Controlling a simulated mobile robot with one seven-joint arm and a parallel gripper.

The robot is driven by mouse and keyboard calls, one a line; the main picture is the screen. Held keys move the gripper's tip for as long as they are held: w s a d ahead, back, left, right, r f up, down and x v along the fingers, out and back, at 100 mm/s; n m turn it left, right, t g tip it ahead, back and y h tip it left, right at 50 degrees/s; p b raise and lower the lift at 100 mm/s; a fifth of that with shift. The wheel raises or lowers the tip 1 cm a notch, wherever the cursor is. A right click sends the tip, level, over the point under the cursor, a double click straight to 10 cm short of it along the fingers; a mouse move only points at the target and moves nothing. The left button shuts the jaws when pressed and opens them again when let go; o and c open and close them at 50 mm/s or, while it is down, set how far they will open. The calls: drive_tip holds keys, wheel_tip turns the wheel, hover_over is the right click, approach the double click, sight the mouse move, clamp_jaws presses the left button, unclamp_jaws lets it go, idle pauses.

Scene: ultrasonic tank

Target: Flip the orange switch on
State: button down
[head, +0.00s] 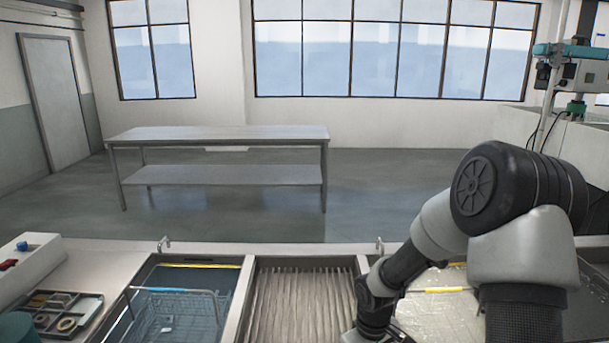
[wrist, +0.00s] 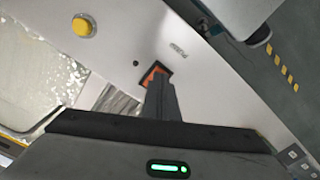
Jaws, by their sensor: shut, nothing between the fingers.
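The orange switch (wrist: 155,71) is a small orange rocker in a dark frame on a pale panel, in the middle of the wrist view. My gripper (wrist: 160,84) is shut and empty. Its fingertips lie over the lower part of the switch in that view and hide some of it. I cannot tell whether they touch it or which way the rocker is tipped. In the head view my arm reaches down past the lower edge, and the gripper and the switch are out of sight there.
A yellow round button (wrist: 84,25) is on the same panel. A water-filled tank (head: 440,315) lies under my arm at the right, with a ribbed section (head: 300,300) beside it. A wire basket (head: 175,310) and a parts tray (head: 62,312) are at the left.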

drive_tip(key=shift+f+b, duration=0.55)
drive_tip(key=shift+f, duration=0.15)
wheel_tip(320, 180, up, 7)
drive_tip(key=p, duration=0.5)
drive_tip(key=shift+p, duration=0.3)
idle(0.3)
drive_tip(key=s+d+r+m+t+h, duration=0.1)
drive_tip(key=s+r+m, duration=0.15)
drive_tip(key=r, duration=0.75)
drive_tip(key=s+d+r+m+t+h, duration=0.15)
drive_tip(key=s+r, duration=0.25)
drive_tip(key=r, duration=0.7)
drive_tip(key=s+a+r+m+t+y, duration=0.2)
drive_tip(key=s+r+t, duration=0.1)
drive_tip(key=s+r, duration=0.6)
drive_tip(key=s, duration=0.3)
drive_tip(key=shift+a, duration=0.25)
